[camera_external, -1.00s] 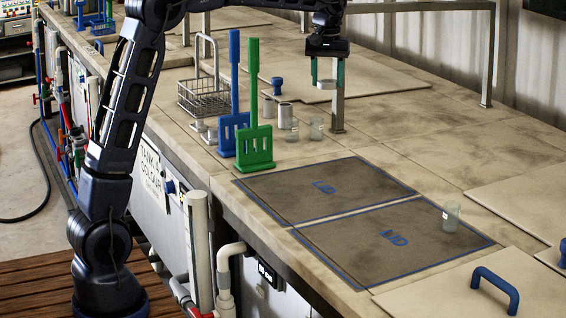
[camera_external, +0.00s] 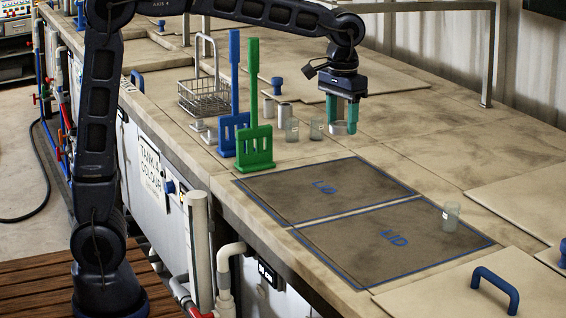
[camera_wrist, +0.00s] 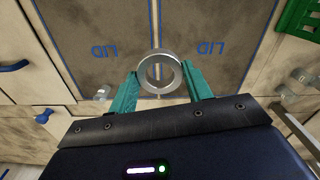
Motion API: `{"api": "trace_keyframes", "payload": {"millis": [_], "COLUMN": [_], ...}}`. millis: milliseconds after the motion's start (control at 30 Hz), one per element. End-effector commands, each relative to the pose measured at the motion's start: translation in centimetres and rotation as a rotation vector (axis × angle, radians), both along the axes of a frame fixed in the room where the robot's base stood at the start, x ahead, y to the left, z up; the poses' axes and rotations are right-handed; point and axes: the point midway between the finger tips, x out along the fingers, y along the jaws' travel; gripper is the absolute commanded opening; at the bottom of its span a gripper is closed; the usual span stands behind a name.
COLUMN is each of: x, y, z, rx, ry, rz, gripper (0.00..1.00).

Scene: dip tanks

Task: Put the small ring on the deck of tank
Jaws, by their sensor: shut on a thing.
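The small ring (camera_wrist: 160,90) is a pale grey metal band. It also shows in the external view (camera_external: 338,129), between the teal fingers of my gripper (camera_external: 341,128). My gripper is shut on the ring, one finger on each side, pointing down. The ring is over the beige deck (camera_external: 420,140), behind the dark lid panels; I cannot tell whether it touches the deck. A front panel (camera_external: 150,165) carries a "TANK" and "COLOUR" label.
Two glass beakers (camera_external: 317,129) stand just left of my gripper. Green (camera_external: 255,140) and blue (camera_external: 229,125) paddles and a wire basket (camera_external: 205,96) stand farther left. Another beaker (camera_external: 451,215) stands on the right lid panel (camera_external: 385,250). Deck right of the gripper is clear.

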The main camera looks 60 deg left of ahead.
Motion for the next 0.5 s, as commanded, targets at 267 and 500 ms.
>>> {"api": "trace_keyframes", "payload": {"millis": [267, 500], "x": [-0.1, -0.2], "y": [-0.1, -0.1], "z": [-4.8, -10.1], "rx": [0.001, 0.002], "ry": [0.004, 0.005], "rz": [-0.005, -0.004], "gripper": [0.26, 0.26]}}
